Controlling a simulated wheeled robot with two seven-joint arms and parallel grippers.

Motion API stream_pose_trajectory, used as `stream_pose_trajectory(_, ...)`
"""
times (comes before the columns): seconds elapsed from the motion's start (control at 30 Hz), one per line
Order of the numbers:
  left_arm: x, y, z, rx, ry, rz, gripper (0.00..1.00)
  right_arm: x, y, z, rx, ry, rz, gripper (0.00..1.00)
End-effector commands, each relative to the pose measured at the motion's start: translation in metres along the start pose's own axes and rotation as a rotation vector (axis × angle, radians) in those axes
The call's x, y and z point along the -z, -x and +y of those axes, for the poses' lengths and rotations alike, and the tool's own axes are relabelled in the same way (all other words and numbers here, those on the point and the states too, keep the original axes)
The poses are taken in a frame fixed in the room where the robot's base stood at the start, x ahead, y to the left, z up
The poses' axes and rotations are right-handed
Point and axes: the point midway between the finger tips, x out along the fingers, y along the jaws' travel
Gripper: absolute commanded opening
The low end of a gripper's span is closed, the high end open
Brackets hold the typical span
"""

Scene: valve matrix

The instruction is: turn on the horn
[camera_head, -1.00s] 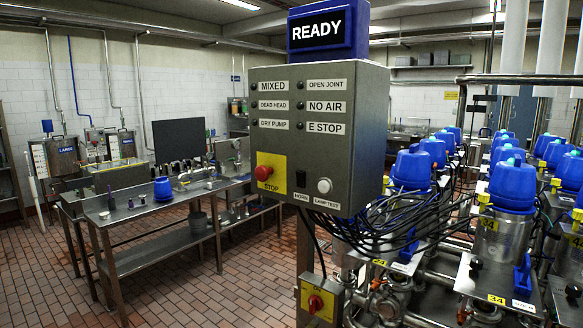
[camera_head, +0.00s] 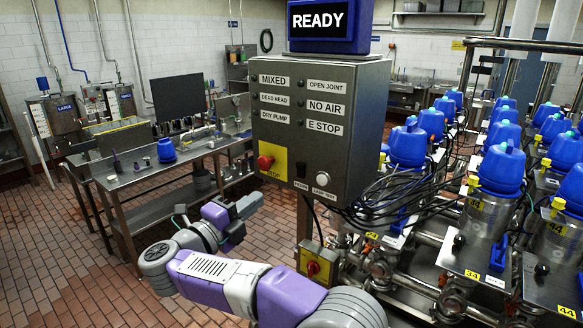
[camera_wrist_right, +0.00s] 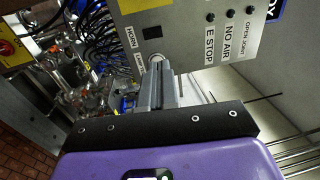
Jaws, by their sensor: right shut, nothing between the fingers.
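My right gripper (camera_head: 236,228) is left of and below the box in the head view. In the right wrist view my right gripper (camera_wrist_right: 156,70) is shut and empty, its tips overlapping the lamp test button; contact cannot be told. The horn switch (camera_wrist_right: 152,32) lies just above the tips there. My left gripper is out of view.
Black cables (camera_head: 385,200) run from the box toward blue-capped valves (camera_head: 502,165) on the right. A small box with a red knob on yellow (camera_head: 314,268) sits below. A steel table (camera_head: 190,155) stands at left; brick floor (camera_head: 70,270) is open in front.

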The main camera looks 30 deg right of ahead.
Motion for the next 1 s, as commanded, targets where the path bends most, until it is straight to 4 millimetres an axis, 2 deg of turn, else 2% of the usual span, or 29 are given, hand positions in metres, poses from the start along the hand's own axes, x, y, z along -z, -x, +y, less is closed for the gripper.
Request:
stream_pose_trajectory(0.2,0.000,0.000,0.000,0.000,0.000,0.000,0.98,-0.001,-0.002,0.001,0.002,0.003,-0.001,0.00)
stream_pose_trajectory(0.33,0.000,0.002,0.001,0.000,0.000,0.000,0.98,0.000,-0.014,0.000,0.002,0.003,0.000,0.00)
stream_pose_trajectory(0.8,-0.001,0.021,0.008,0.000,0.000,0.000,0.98,0.000,-0.108,-0.001,0.002,0.005,0.001,0.00)
stream_pose_trajectory(1.0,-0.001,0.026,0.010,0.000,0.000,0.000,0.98,-0.001,-0.133,-0.001,0.003,0.003,-0.002,0.00)
